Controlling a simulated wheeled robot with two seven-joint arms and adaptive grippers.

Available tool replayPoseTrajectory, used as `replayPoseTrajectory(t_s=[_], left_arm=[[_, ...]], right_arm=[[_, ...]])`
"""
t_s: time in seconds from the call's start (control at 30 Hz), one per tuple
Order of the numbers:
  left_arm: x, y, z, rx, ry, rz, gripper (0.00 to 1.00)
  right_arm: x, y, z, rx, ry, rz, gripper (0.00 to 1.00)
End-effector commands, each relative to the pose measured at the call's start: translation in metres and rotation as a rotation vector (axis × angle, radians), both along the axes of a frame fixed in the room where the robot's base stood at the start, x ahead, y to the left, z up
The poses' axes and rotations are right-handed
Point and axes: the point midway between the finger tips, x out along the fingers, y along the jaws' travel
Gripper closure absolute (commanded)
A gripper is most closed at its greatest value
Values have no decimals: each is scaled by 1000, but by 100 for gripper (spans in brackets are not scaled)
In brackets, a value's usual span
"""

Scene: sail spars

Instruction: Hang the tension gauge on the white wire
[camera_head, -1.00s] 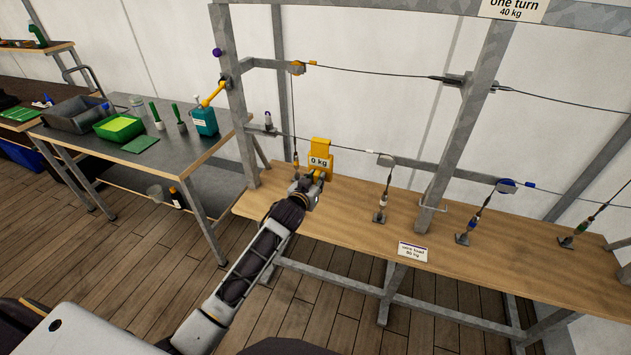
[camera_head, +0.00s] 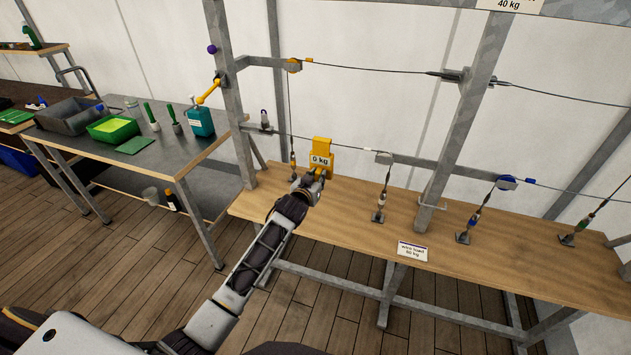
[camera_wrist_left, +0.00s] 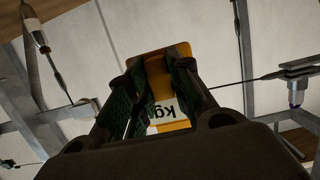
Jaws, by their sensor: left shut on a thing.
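The tension gauge (camera_head: 321,146) is a yellow body with a white "0 kg" label, held upright above the back of the wooden bench. My left gripper (camera_head: 311,183) is shut on its lower part. In the left wrist view the gauge (camera_wrist_left: 158,66) stands between the dark fingers (camera_wrist_left: 160,100). The lower wire with a white tag and pale pulley (camera_head: 384,158) runs left to a small fitting (camera_head: 265,124) on the frame. In the head view this wire passes behind or at the gauge; I cannot tell whether they touch. My right gripper is not in view.
An upper wire runs from an orange pulley (camera_head: 294,66). A blue pulley (camera_head: 507,182) and several turnbuckles stand to the right. A grey post (camera_head: 462,130) rises from the wooden bench (camera_head: 480,258). A side table (camera_head: 178,155) holds bins and bottles.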

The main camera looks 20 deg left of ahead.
Motion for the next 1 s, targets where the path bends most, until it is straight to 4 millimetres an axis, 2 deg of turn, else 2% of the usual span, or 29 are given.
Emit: replayPoseTrajectory(t_s=[0.33, 1.0], left_arm=[[12, -1, -7, -1, -5, -1, 100], [13, -1, -7, -1, -3, -1, 100]], right_arm=[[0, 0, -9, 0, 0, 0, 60], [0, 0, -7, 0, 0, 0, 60]])
